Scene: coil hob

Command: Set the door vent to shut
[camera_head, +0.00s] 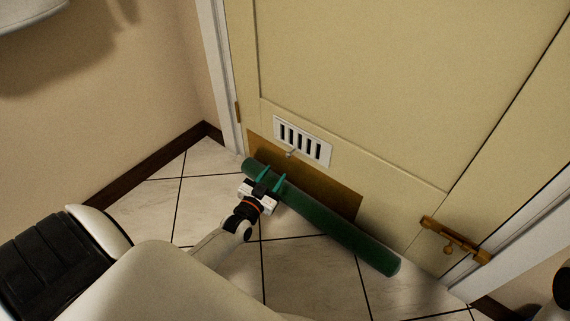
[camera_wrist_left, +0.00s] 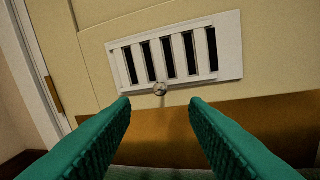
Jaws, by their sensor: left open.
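The door vent (camera_head: 302,141) is a white plate low on the cream door, with several dark upright slots showing between white bars, so it looks open. A small round knob (camera_head: 290,153) sticks out at its lower edge, left of the middle. In the left wrist view the vent (camera_wrist_left: 228,45) fills the upper middle, and its knob (camera_wrist_left: 160,89) lies between and beyond my fingertips. My left gripper (camera_head: 272,173) is open and empty, with its green fingers pointing at the door just below the vent. The gap to the knob is small but hard to judge. My right gripper does not show clearly.
A long green draught roll (camera_head: 340,228) lies on the tiled floor along the door's foot, under my left gripper. A brown kick plate (camera_head: 335,190) covers the door bottom. A brass bolt (camera_head: 455,240) sits at the right. Tiles at left are clear.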

